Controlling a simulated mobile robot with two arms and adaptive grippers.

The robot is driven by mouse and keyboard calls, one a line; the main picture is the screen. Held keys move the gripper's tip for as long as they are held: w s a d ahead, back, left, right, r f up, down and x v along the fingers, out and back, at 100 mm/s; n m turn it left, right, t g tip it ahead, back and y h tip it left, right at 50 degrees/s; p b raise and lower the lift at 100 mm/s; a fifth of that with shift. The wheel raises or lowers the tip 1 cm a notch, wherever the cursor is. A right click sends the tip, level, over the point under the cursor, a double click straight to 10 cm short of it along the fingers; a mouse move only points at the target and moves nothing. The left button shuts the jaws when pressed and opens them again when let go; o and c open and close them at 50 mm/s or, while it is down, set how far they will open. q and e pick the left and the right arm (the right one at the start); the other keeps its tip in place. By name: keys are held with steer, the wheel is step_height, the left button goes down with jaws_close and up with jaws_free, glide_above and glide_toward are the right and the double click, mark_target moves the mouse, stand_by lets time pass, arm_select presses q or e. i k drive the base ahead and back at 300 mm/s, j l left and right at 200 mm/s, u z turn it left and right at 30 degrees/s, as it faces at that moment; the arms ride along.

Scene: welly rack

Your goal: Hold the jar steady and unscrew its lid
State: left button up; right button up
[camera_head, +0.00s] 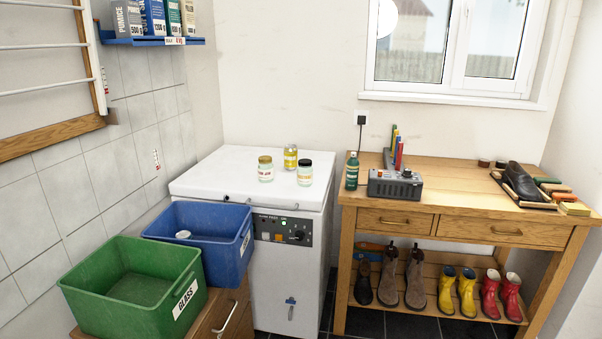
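Three jars stand upright on the white top of an appliance in the middle of the view. One is a clear jar (265,172) with a gold lid (265,159) on it. Behind it stands a jar with yellow contents (290,158). To the right is a clear jar (305,176) with a dark lid (305,162) on it. I cannot tell which of them is the task's jar. Neither of my grippers is in view, and nothing touches the jars.
The white appliance (212,185) has free room around the jars. A blue crate (205,250) and a green crate (100,290) marked GLASS stand front left. A wooden bench (450,205) at right holds a green bottle (352,172), a grey device (395,186) and brushes. Boots stand beneath.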

mark_target(305, 174)
steer(key=i+l+u, duration=0.25)
steer(key=i+l, duration=0.25)
steer(key=i, duration=0.25)
steer(key=i+l+u, duration=0.2)
steer(key=i+l, duration=0.4)
steer(key=i, duration=0.1)
